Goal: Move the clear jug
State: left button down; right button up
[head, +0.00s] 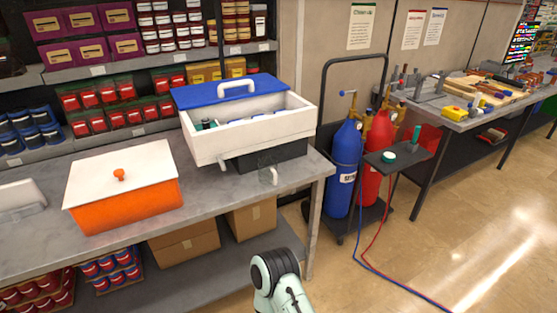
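A clear jug (265,174) appears to stand on the grey workbench, near its right end, in front of the white cooler box. It is small and see-through, so its outline is hard to make out; a white curved part, perhaps its handle, shows on its right side. Neither of my grippers is in view. Only a pale arm link of mine with a black joint shows at the bottom middle, below and apart from the jug.
A white cooler box (255,140) with a blue lid sits behind the jug. An orange container (125,205) with a white lid stands left on the workbench (215,198). Blue (345,165) and red gas cylinders (378,150) stand on a cart right of the bench.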

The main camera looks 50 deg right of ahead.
aim_at(267, 165)
jog(key=l+u, duration=0.15)
jog(key=l, duration=0.4)
jog(key=k+l+u, duration=0.2)
jog(key=l, duration=0.85)
jog(key=k+l+u, duration=0.1)
jog(key=l, duration=0.45)
jog(key=k+l, duration=0.1)
jog(key=l, duration=0.45)
jog(key=l+u, duration=0.1)
jog(key=l, duration=0.45)
jog(key=k, duration=0.05)
